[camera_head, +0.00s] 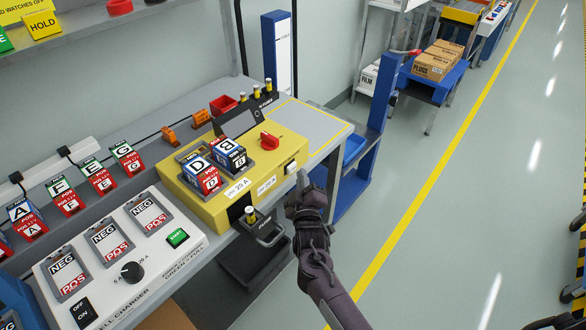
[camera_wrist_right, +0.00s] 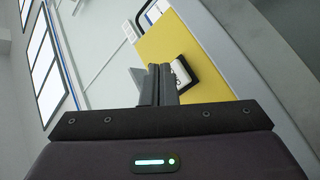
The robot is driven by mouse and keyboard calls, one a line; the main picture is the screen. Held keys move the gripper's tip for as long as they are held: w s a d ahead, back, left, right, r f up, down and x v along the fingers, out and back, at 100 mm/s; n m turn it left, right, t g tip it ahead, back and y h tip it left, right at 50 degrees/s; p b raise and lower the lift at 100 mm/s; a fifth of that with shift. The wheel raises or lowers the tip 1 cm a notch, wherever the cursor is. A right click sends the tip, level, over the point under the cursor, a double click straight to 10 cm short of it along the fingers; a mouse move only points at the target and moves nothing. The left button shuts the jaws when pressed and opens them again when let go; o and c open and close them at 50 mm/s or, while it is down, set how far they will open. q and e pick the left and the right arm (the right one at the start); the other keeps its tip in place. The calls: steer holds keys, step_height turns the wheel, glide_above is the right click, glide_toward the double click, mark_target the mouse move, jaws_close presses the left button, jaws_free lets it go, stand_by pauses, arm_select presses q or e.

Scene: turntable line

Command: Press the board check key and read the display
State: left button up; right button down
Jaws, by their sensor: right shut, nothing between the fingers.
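A yellow tester box (camera_head: 225,195) stands on the bench. A small white key (camera_head: 291,168) sits at the right end of its front face; in the right wrist view the white key (camera_wrist_right: 181,73) in its black frame is partly hidden behind my fingers. A dark tilted display (camera_head: 238,123) stands at the box's back; I can make out no reading on it. My right gripper (camera_head: 303,181) is shut and empty, just right of the key. In the wrist view its fingertips (camera_wrist_right: 154,69) overlap the key's edge; I cannot tell whether they touch. My left gripper is not in view.
Battery packs marked D and B (camera_head: 229,153) sit on the box, beside a red knob (camera_head: 270,141). A white cell charger (camera_head: 120,255) with a green start button (camera_head: 177,237) is at front left.

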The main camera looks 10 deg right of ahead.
steer(key=shift+w, duration=0.1)
stand_by(0.4)
steer(key=shift+w+a, duration=0.25)
steer(key=shift+w+a+b, duration=0.3)
steer(key=shift+w+b, duration=0.1)
stand_by(0.8)
steer(key=shift+s, duration=0.1)
steer(key=shift+s+d+p, duration=0.55)
steer(key=shift+s+p, duration=0.15)
steer(key=shift+p, duration=0.05)
steer(key=s+d+p, duration=0.1)
steer(key=s, duration=0.1)
steer(key=s+d+p, duration=0.2)
stand_by(0.5)
